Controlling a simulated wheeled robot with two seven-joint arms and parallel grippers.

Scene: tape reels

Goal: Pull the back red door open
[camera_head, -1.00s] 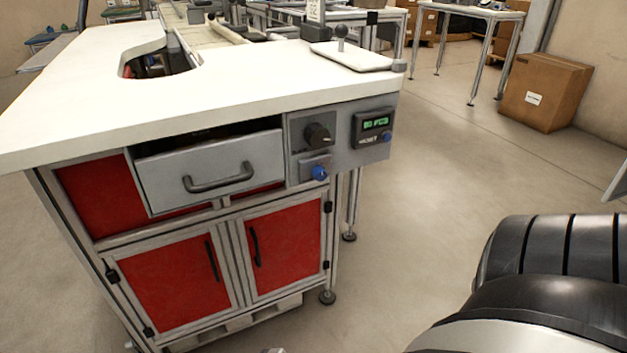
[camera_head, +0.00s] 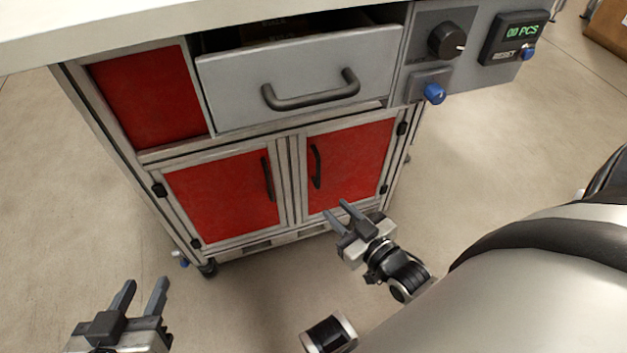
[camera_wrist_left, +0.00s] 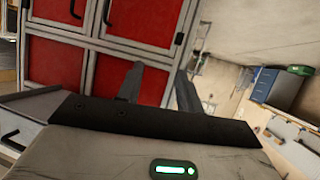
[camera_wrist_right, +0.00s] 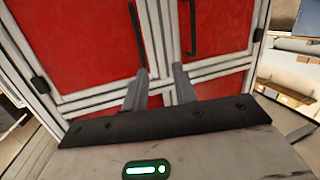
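Two red doors stand side by side, shut, below the grey drawer. The left red door (camera_head: 222,197) has a black handle (camera_head: 267,179) near its right edge. The right red door (camera_head: 352,162) has a black handle (camera_head: 316,166) near its left edge. I cannot tell which one is called the back door. My right gripper (camera_head: 335,212) is open and empty, in front of the lower part of the right door; both handles show in the right wrist view (camera_wrist_right: 188,28). My left gripper (camera_head: 142,296) is open and empty, low at the left, apart from the cabinet.
The grey drawer (camera_head: 300,80) above the doors is partly open. A control panel with a black knob (camera_head: 446,40), blue buttons and a counter reading 00 PCS (camera_head: 515,38) is at its right. The white tabletop (camera_head: 100,28) overhangs. The floor before the doors is clear.

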